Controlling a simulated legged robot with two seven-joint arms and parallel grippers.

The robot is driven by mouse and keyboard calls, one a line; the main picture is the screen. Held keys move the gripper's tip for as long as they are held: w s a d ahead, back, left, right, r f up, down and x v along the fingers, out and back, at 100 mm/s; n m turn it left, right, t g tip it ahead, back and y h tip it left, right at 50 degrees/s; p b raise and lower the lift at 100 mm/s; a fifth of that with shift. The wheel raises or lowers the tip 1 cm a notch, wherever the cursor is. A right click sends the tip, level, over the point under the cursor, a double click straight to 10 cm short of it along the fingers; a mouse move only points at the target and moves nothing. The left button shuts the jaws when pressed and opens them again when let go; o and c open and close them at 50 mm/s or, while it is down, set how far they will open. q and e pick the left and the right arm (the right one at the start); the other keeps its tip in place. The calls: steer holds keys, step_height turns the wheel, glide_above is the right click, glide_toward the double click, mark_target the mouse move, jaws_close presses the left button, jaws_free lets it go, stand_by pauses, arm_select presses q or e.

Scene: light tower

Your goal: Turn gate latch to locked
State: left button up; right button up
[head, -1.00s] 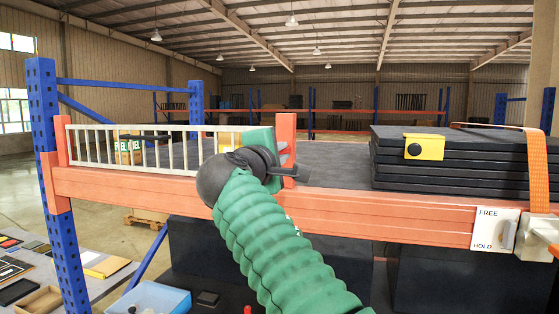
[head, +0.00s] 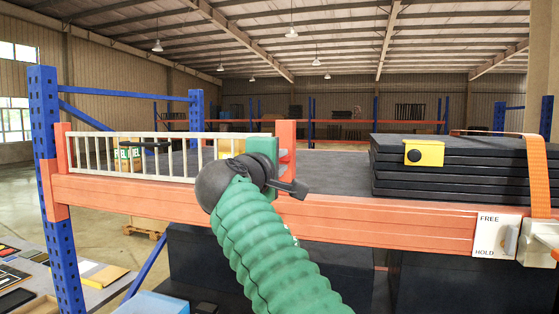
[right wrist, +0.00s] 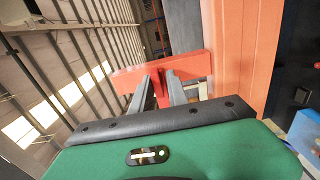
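The white railed gate (head: 135,156) spans the left end of the orange shelf beam, up to a short orange post (head: 286,136). My right gripper (head: 285,162) is at this post, at the end of my green-sleeved arm. In the right wrist view its two grey fingers (right wrist: 159,78) stand apart, pointing at an orange crosspiece (right wrist: 190,67). My left gripper is not in view.
A plate marked FREE and HOLD (head: 496,234) with a small lever sits on the beam (head: 370,217) at right. Black panels (head: 470,165) with a yellow block (head: 424,153) are stacked on the shelf. An orange strap (head: 536,170) hangs at right. A blue upright (head: 50,180) stands at left.

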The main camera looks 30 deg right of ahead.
steer(key=shift+o, duration=1.3)
steer(key=shift+w, duration=0.1)
steer(key=b+v, duration=0.5)
steer(key=v, duration=1.2)
steer(key=shift+d, duration=0.15)
